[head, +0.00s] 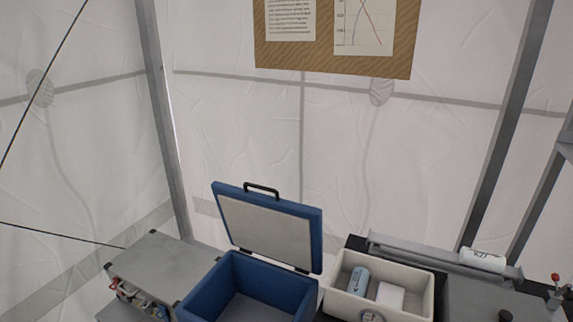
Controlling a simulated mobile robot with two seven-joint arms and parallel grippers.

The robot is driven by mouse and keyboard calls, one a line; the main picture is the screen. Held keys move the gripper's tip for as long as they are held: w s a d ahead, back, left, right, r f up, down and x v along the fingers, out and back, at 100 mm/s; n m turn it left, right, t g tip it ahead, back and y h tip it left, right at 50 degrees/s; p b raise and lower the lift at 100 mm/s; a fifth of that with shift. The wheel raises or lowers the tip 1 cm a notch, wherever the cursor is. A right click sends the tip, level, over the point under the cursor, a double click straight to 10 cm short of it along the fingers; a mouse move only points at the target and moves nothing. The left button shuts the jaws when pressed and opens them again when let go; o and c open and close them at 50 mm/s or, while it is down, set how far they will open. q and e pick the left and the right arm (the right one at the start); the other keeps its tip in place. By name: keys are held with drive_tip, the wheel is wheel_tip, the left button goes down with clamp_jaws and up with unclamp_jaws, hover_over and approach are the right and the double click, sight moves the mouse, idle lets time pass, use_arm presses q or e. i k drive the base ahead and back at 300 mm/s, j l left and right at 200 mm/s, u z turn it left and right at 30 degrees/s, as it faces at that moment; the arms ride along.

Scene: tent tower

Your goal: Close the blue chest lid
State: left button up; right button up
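The blue chest (248,287) stands at the bottom middle of the head view. Its lid (267,226) is raised and leans back, hinged along the chest's far edge. The lid's pale inner side faces me, and a dark handle (262,189) sits at its top edge. The part of the chest's inside that I see looks empty, and its near side is cut off by the frame. Neither of my grippers is in view.
A cream bin (338,299) with a light blue cylinder (359,279) and a white block (390,297) stands right of the chest. A grey case (165,264) stands left. A white roll (482,260) lies far right. White tent walls stand behind.

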sight(288, 232)
drive_tip(key=j+z, duration=0.35)
drive_tip(key=z, duration=0.15)
drive_tip(key=j+z, duration=0.65)
drive_tip(key=z, duration=0.3)
